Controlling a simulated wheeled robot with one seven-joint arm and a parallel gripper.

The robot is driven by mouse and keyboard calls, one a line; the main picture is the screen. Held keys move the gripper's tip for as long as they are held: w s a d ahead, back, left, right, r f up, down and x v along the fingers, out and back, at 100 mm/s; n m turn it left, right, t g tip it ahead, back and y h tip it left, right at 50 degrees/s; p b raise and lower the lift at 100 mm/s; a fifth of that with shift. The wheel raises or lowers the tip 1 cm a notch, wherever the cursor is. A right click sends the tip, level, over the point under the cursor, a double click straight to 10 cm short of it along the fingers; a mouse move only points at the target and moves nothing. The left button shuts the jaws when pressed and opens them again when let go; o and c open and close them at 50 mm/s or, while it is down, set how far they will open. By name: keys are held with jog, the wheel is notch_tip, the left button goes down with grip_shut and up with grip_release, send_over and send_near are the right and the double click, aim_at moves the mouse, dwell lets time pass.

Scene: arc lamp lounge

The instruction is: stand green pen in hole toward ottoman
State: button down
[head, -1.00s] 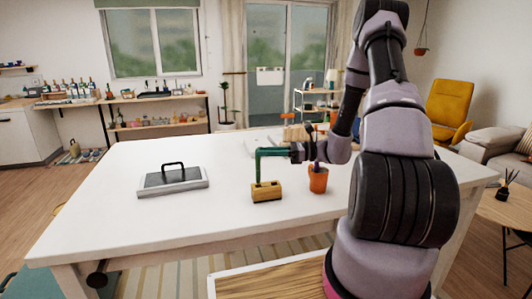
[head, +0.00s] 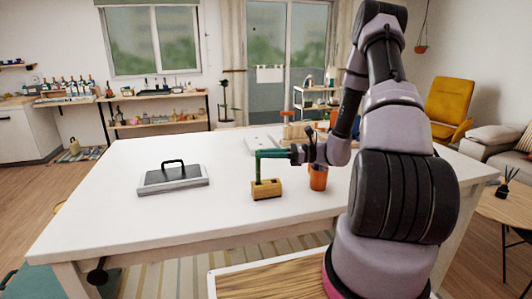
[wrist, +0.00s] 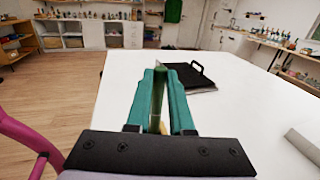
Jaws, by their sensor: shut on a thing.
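The green pen (head: 257,170) stands upright over the left part of a small wooden block (head: 267,190) on the white table. Its lower end meets the block's top; I cannot tell how deep it sits in a hole. My gripper (head: 262,154), with teal fingers, reaches in from the right and is shut on the pen's upper part. In the wrist view the pen (wrist: 157,72) shows between the fingers, and a sliver of the block shows below. The holes are too small to make out clearly.
An orange cup (head: 318,180) holding dark items stands right of the block, below my wrist. A grey tray-like board with a black handle (head: 173,180) lies to the left. The table (head: 110,215) is clear at the front left. A teal piece (head: 22,284) shows at the lower left corner.

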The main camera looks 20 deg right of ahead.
jog(key=shift+f, duration=2.1)
jog(key=c, duration=0.7)
grip_release()
jog(key=v, duration=1.1)
